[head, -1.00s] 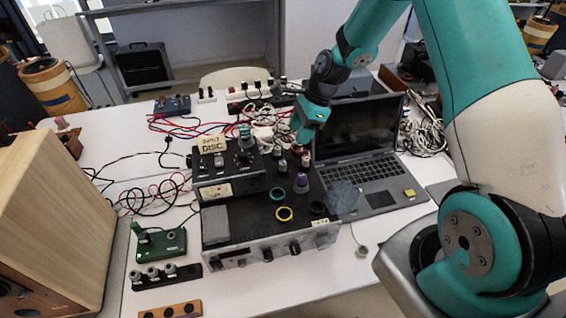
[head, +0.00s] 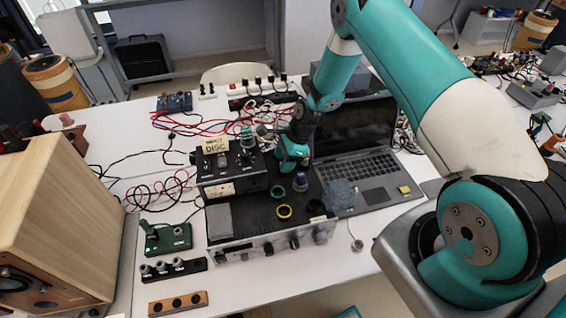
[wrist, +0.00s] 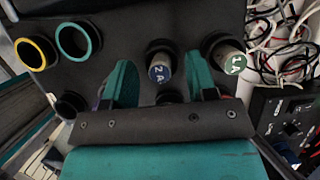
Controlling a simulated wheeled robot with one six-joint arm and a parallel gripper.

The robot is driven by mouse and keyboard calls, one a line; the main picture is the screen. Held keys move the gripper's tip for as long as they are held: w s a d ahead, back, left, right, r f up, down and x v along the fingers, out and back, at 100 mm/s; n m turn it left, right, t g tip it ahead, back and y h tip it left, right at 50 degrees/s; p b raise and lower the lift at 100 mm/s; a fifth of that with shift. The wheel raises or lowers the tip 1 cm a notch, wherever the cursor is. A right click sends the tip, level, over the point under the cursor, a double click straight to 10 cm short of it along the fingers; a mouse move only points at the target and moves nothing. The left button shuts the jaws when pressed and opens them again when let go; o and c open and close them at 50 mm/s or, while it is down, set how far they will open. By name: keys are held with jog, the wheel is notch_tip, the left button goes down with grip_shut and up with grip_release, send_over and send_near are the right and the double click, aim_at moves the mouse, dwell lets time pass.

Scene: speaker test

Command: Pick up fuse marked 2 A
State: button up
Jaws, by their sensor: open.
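The fuse marked 2 A (wrist: 159,73) has a blue end label and a grey body and shows in the wrist view. It stands in a dark round holder on the black top of the equipment case. My gripper (wrist: 160,63) is open, with one teal finger on each side of this fuse. I cannot tell whether either finger touches it. In the head view my gripper (head: 292,157) is low over the case and hides the fuse. A fuse marked 1 A (wrist: 233,63), with a green label, stands just right of the right finger.
A purple-topped part (head: 300,182) stands close to my gripper. An open laptop (head: 365,170) is to the right. Cables (head: 205,122) lie behind.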

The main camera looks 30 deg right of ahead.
jog(key=shift+c, duration=0.4)
grip_shut()
